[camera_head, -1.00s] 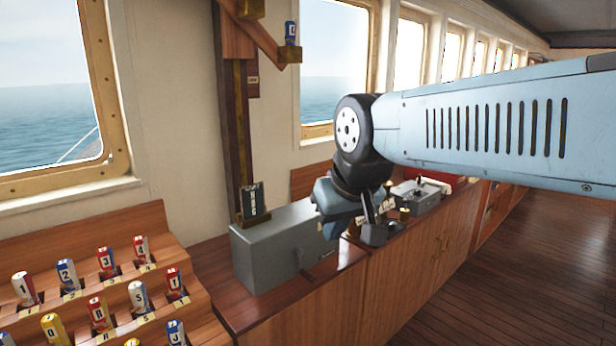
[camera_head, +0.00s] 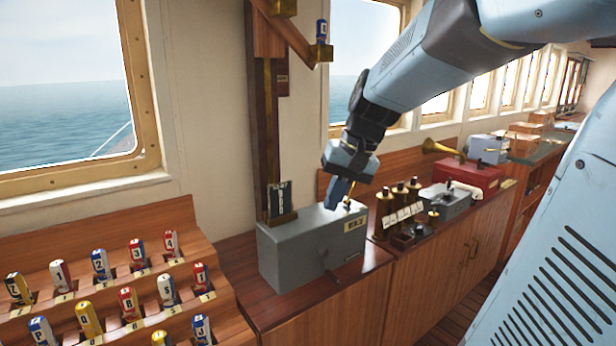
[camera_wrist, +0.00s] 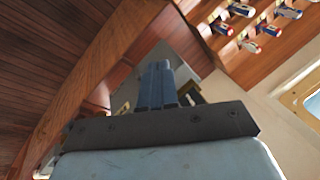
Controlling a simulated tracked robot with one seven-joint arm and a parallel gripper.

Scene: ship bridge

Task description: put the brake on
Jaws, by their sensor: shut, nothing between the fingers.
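A grey metal box (camera_head: 300,252) stands on the wooden counter, with a small plate (camera_head: 355,223) on its top right part. A small dark lever (camera_head: 328,270) sticks out low on its front. A brass piece (camera_head: 348,206) shows on its top, beside my fingers. I cannot tell which part is the brake. My gripper (camera_head: 336,203) is shut and empty, pointing down just over the box top; I cannot tell whether it touches. In the wrist view my shut fingers (camera_wrist: 158,85) lie in front of the grey box (camera_wrist: 182,62), hiding part of it.
A dark card in a brass holder (camera_head: 283,203) stands at the box's left end. Brass cylinders (camera_head: 398,200), a grey device (camera_head: 445,200) and a red box with a horn (camera_head: 468,176) stand to the right. A stepped rack of coloured, marked pegs (camera_head: 130,300) is at left.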

